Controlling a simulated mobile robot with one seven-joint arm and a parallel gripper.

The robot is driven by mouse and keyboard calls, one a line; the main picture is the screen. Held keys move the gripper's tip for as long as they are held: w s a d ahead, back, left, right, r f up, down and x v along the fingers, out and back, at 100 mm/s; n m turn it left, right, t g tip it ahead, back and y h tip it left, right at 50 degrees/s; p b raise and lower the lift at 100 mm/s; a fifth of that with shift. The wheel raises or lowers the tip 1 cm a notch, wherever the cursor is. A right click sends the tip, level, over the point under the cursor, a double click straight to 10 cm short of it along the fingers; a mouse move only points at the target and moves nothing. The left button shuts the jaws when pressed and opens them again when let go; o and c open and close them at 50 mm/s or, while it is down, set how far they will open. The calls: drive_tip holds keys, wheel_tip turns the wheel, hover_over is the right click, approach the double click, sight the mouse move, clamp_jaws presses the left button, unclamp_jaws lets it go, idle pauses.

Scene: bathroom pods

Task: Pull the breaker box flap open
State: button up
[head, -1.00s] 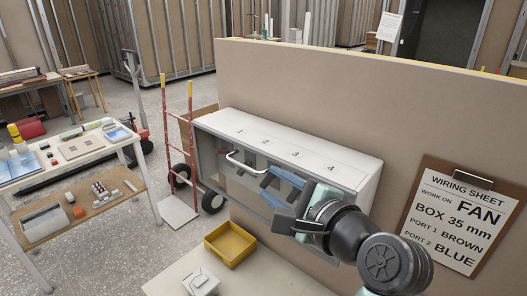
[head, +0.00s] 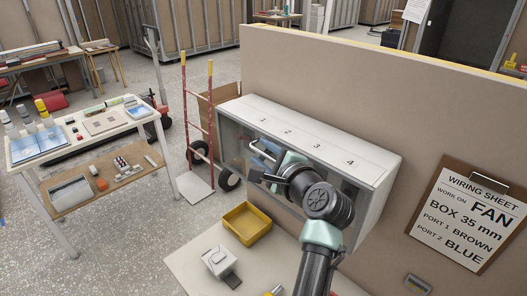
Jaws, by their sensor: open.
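The breaker box (head: 372,165) is a long white box on the beige partition, numbered 1 to 4 on its top. Its clear front flap (head: 232,140) looks shut, with a pale bar handle (head: 256,143) towards its left end. My gripper (head: 262,163) is open in front of the flap, its fingers beside the handle. I cannot tell whether they touch it or stand around it. My gripper and arm hide the middle and right of the flap and part of the handle.
A yellow bin (head: 246,223) and a white box-shaped item (head: 220,262) sit on the bench (head: 190,257) below. A wiring sheet (head: 465,220) hangs at the right. A red hand truck (head: 196,125) stands left of the box.

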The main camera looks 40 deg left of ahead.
clamp_jaws()
idle(1.4)
